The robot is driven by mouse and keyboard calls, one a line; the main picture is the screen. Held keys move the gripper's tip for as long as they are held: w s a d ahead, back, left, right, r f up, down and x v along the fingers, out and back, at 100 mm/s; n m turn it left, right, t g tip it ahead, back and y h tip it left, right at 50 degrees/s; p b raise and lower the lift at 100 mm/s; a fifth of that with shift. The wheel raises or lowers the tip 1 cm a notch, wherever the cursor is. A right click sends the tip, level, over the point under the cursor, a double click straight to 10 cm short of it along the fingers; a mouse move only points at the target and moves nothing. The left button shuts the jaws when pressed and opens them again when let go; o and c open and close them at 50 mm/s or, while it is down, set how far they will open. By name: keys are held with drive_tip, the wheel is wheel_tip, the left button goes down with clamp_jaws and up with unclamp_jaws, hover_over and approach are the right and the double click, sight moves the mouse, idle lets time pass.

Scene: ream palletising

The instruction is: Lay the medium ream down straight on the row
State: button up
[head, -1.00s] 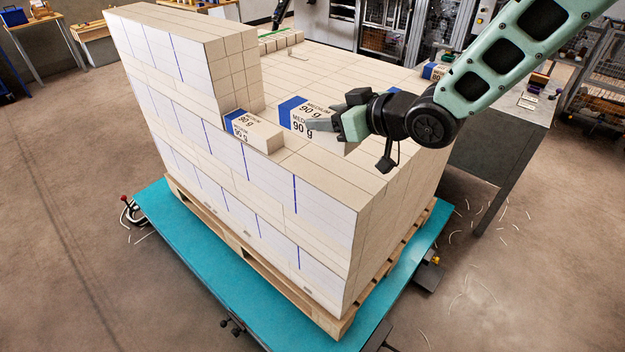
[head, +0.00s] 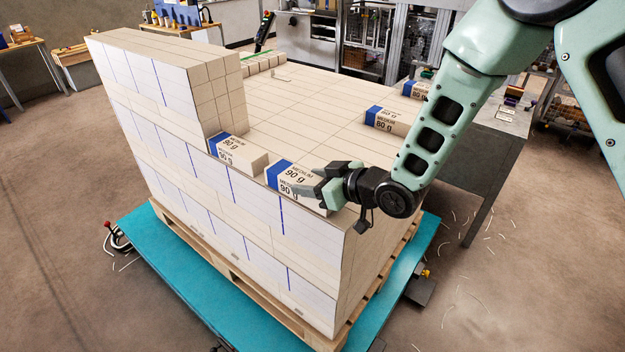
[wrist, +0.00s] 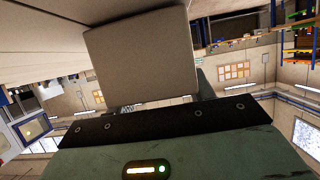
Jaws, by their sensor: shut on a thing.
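The medium ream (head: 285,177), white with a blue band and marked 90 g, is in my gripper (head: 314,183). It is level at the near edge of the pallet stack (head: 345,230), low over or on the top layer; I cannot tell if it touches. My gripper is shut on its right end. A matching 90 g ream (head: 236,152) lies on the row to its left, against the taller block, with a narrow gap between the two. In the wrist view the held ream (wrist: 140,60) shows as a plain pale face; the row is hidden there.
The taller block of reams (head: 180,75) stands at the left of the stack. A medium 80 g ream (head: 388,121) lies farther back to the right, and another blue-banded ream (head: 416,90) lies beyond it.

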drive_tip(key=shift+f, duration=0.2)
drive_tip(key=o, duration=1.2)
drive_tip(key=shift+r, duration=0.15)
